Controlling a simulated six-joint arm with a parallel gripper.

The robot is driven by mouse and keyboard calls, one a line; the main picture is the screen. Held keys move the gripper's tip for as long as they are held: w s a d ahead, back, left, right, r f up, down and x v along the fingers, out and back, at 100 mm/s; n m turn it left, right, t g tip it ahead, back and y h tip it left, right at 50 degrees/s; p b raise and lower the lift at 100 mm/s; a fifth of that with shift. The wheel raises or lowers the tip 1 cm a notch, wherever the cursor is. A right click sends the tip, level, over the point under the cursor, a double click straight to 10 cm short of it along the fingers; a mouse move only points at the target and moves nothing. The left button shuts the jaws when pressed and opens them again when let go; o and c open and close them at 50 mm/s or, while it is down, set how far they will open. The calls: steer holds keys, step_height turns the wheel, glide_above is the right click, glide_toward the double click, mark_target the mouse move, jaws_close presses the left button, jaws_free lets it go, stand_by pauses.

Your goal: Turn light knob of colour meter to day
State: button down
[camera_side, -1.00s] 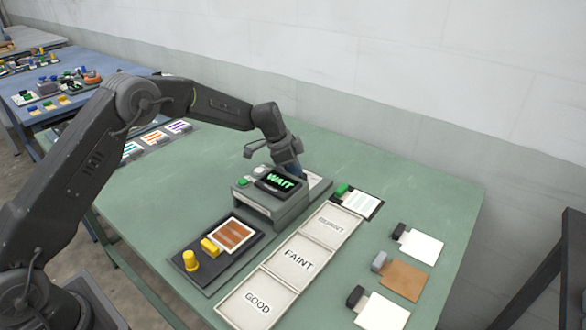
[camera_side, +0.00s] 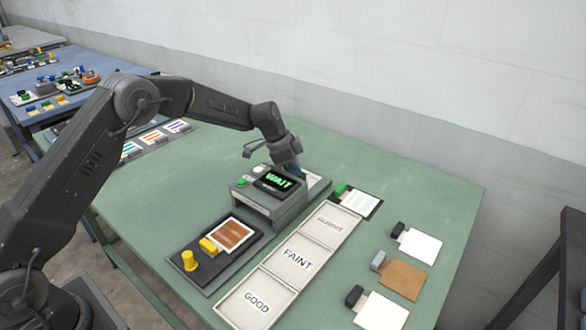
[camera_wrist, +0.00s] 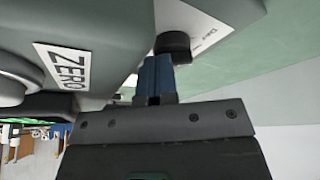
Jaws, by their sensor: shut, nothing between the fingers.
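The colour meter (camera_side: 263,207) is a grey box with a dark screen (camera_side: 274,181) that reads WAIT in green. My gripper (camera_side: 291,172) is behind the meter in the side view, its fingertips hidden by the box. In the wrist view, my gripper's blue fingers (camera_wrist: 154,76) are shut, with nothing seen between them. Their tips are at a round black knob (camera_wrist: 173,44) on a white plate; I cannot tell whether they touch it. Small print (camera_wrist: 210,30) lies beside the knob, too blurred to read surely. A ZERO label (camera_wrist: 62,66) is on the meter's side.
Trays marked FAINT (camera_side: 296,257) and GOOD (camera_side: 257,297) run beside the meter, with a third farther back. A dark board (camera_side: 195,275) with a brown sample and yellow parts lies in front. Sample cards (camera_side: 415,245) lie on the right. The table's back right is clear.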

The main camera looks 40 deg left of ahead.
steer(key=shift+s+d+f, duration=0.1)
steer(key=shift+d+f, duration=0.1)
steer(key=shift+f, duration=0.05)
steer(key=shift+w+a, duration=0.45)
steer(key=shift+w, duration=0.25)
steer(key=shift+a+r, duration=0.1)
steer(key=shift+r, duration=0.25)
steer(key=v, duration=1.3)
steer(key=s+d+r+n+y, duration=0.1)
steer(key=s+d+r+n, duration=0.2)
steer(key=s+r, duration=0.55)
steer(key=s+d+f+n+t+y, duration=0.1)
steer(key=s+n, duration=0.6)
steer(key=s, duration=2.2)
steer(key=shift+s+d+t+y, duration=0.4)
steer(key=shift+t+y, duration=0.3)
steer(key=shift+t, duration=0.2)
